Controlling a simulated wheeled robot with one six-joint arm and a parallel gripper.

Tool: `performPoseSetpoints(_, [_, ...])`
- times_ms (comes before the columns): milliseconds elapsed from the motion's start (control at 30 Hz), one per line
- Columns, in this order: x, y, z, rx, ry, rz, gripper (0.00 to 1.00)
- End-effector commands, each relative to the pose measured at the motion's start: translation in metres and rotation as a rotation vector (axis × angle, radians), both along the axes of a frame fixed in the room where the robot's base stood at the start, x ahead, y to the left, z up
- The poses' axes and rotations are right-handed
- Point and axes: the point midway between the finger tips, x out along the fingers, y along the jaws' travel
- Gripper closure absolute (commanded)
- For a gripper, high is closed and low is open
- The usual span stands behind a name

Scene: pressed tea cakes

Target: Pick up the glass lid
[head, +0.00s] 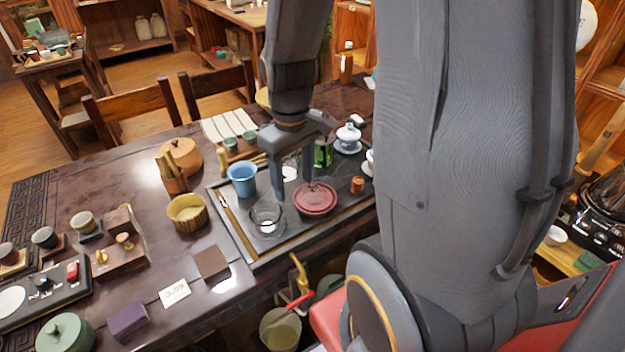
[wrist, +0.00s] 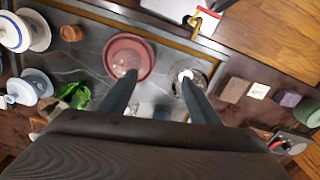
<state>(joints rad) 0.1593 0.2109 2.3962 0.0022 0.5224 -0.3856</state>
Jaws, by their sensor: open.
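A clear round glass piece, which looks like the glass lid (head: 267,218), sits on the dark tea tray (head: 239,245), left of a red round dish (head: 316,199). In the wrist view the glass (wrist: 203,66) is partly hidden by my right finger, and a small white knob shows at that fingertip. The red dish (wrist: 117,51) lies beyond my left finger. My gripper (head: 296,188) is open and empty above the tray; in the wrist view its fingers (wrist: 158,78) are spread apart with bare tray between them. I cannot tell whether a finger touches the glass.
A blue cup (head: 242,179) stands behind the glass, and a yellow ribbed bowl (head: 187,212) stands to its left. White lidded cups (head: 348,137) stand at the tray's far right. A brown square (head: 210,262) and a white card (head: 174,291) lie near the table's front edge.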

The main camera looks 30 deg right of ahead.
Motion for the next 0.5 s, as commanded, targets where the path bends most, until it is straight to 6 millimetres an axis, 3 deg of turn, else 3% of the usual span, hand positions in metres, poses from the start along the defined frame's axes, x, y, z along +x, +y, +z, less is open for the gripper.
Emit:
performPoseSetpoints(33, [0.004, -0.016, 0.010, 0.000, 0.006, 0.031, 0.43])
performPoseSetpoints(200, [0.020, -0.053, 0.014, 0.000, 0.012, 0.146, 0.43])
performPoseSetpoints(333, [0.025, -0.067, 0.012, 0.000, 0.013, 0.191, 0.43])
performPoseSetpoints(500, [0.026, -0.069, -0.001, 0.001, 0.015, 0.204, 0.43])
